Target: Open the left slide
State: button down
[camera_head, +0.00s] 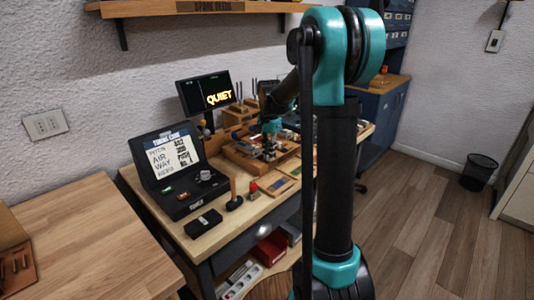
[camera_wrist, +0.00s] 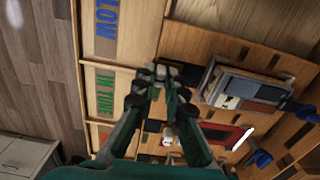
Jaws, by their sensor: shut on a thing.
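In the wrist view my gripper (camera_wrist: 158,74) has its fingertips close together on a small grey-black piece at the edge of a wooden fixture (camera_wrist: 185,45). The fingers hide most of this piece, and I cannot tell for certain that it is part of the left slide.
Compartments marked LOW (camera_wrist: 106,22) and IN TUNE (camera_wrist: 104,92) lie left of the fingers. A grey and blue block (camera_wrist: 245,88) sits close on the right. The bench also holds a black case (camera_head: 177,170), a monitor (camera_head: 204,93) and small tools.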

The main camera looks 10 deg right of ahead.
jog(key=c, duration=1.8)
grip_release()
jog(key=shift+s+d, duration=0.15)
jog(key=shift+c, duration=0.2)
notch_tip(320, 180, up, 12)
jog(key=s+d+f+n+t, duration=0.1)
jog(key=s+f+n, duration=0.4)
jog(key=s+f, duration=0.6)
jog(key=s+d+f+n+t, duration=0.1)
jog(key=s+f+n+t, duration=0.2)
jog(key=s+f, duration=0.8)
jog(key=s+n, duration=0.2)
jog(key=s, duration=0.3)
jog(key=shift+s+n, duration=0.3)
jog(key=shift+n, duration=0.1)
